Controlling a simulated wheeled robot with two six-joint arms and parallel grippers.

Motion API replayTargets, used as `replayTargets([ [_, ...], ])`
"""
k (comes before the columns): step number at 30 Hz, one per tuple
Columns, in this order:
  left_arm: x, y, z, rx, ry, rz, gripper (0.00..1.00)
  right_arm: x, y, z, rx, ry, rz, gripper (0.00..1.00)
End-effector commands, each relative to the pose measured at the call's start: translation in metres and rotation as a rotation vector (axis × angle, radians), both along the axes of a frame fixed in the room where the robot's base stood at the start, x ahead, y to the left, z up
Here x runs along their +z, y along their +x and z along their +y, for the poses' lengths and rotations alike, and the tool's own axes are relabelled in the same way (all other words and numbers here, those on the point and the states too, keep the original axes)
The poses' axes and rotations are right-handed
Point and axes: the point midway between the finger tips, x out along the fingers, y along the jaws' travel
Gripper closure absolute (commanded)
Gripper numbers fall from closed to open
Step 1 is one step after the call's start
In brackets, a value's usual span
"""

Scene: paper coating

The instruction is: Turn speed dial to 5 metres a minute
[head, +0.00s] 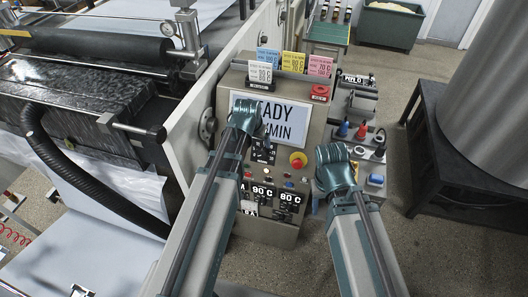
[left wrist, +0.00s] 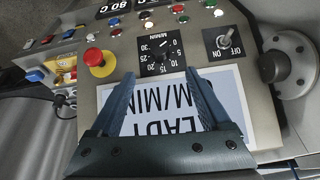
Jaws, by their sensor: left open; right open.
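The speed dial (left wrist: 160,54) is a black knob on a black plate with white numbers, upside down in the left wrist view. Its exact setting is too small to read. In the head view its plate (head: 264,152) shows just below my left gripper (head: 246,116). My left gripper is open and empty, in front of the display screen (head: 288,122). In the left wrist view its fingers (left wrist: 162,78) point towards the dial and stand apart from it. The screen shows READY and M/MIN, partly covered. My right gripper (head: 334,166) is open and empty, right of the panel.
A red emergency button (left wrist: 96,60) on a yellow base sits beside the dial. An ON/OFF toggle switch (left wrist: 229,38) is on the other side. Several small buttons and 90 C and 80 C readouts (head: 264,192) lie lower on the panel. Coloured cards (head: 292,62) stand along its top.

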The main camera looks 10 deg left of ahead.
Motion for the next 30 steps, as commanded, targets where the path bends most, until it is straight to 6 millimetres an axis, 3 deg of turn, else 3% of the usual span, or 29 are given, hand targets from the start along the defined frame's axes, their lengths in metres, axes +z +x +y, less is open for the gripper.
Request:
replayTargets([
  [11,-0.023,0.008,0.000,0.000,0.000,0.001,0.19,-0.023,0.000,0.000,0.002,-0.001,0.000,0.50],
  [30,-0.112,0.044,-0.001,0.000,0.000,0.002,0.19,-0.111,0.000,0.000,0.015,-0.002,0.001,0.50],
])
